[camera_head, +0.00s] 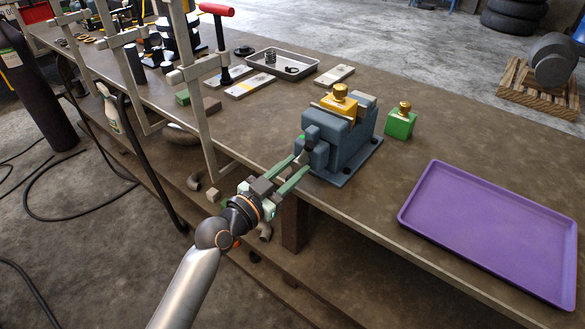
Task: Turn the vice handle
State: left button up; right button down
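The blue-grey vice (341,138) is bolted near the table's front edge, with a yellow block topped by a brass knob (339,98) in its jaws. At its front is a dark piece (309,147) that looks like the vice handle; its full shape is too small to make out. My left gripper (302,163) reaches up from below the table edge. Its two green fingers are spread apart, with their tips close to the vice's front by the handle. I cannot tell whether they touch it. My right gripper is out of view.
A green block with a brass knob (400,121) stands right of the vice. A purple tray (493,226) lies at the front right. Upright metal clamps (198,110) line the left edge. A metal tray (279,53) with small parts is behind. Table between the vice and purple tray is clear.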

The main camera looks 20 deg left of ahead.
pick_arm(q)
grip_shut()
dwell(0.9)
